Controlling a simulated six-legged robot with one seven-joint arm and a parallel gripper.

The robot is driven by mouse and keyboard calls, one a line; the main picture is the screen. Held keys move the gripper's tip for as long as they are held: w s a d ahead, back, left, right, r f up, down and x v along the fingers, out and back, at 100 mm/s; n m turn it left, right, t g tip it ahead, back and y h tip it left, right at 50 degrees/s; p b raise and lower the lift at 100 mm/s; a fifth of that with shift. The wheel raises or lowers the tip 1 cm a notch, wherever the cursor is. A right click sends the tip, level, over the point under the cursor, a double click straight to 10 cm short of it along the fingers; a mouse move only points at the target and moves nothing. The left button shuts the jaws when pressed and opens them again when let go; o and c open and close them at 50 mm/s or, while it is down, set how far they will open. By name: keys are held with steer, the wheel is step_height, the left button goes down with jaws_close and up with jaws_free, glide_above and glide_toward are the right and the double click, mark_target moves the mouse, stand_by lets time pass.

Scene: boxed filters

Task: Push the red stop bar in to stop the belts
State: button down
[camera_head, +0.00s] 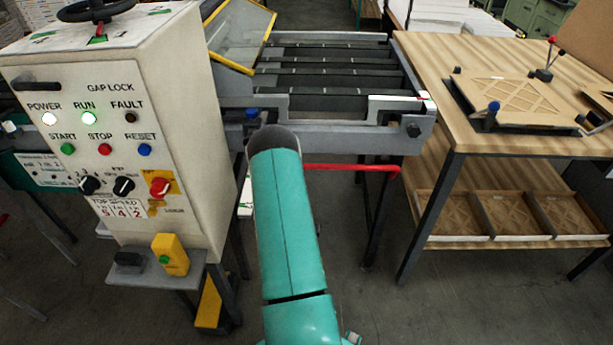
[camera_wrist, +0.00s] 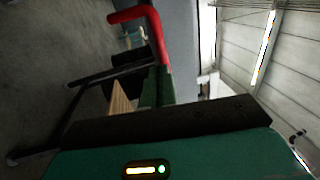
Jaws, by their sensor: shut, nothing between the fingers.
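The red stop bar (camera_head: 352,167) runs level below the front edge of the belt table (camera_head: 345,141) and bends back at its right end. In the wrist view the red bar (camera_wrist: 153,32) shows at the top, with its bent end at the left. My gripper (camera_wrist: 158,76) has its green fingers closed together, and their tips meet the bar's lower end in the picture. I cannot tell whether they touch it. In the head view my teal arm hides my gripper and the bar's left part.
A control cabinet (camera_head: 178,95) with lamps, buttons and knobs stands left of my arm. A small yellow box (camera_head: 170,254) sits on its lower shelf. A wooden workbench (camera_head: 447,92) with framed filters stands at the right. Bare floor (camera_head: 372,300) lies between them.

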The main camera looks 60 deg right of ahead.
mark_target(306, 165)
steer(key=x, duration=1.1)
steer(key=shift+w+d+r, duration=0.15)
steer(key=shift+w+d, duration=0.05)
steer(key=shift+d, duration=0.15)
steer(key=shift+w+d+r+y, duration=0.2)
steer(key=shift+d+r+y, duration=0.25)
steer(key=shift+r, duration=0.2)
steer(key=shift+w+d+r+g+y, duration=0.35)
steer(key=shift+d+r+g+y, duration=0.2)
steer(key=shift+d+g+y, duration=0.2)
steer(key=shift+w+d+r, duration=0.35)
steer(key=shift+d+r, duration=0.1)
steer(key=shift+d, duration=0.15)
steer(key=shift+r, duration=0.1)
steer(key=shift+a, duration=0.15)
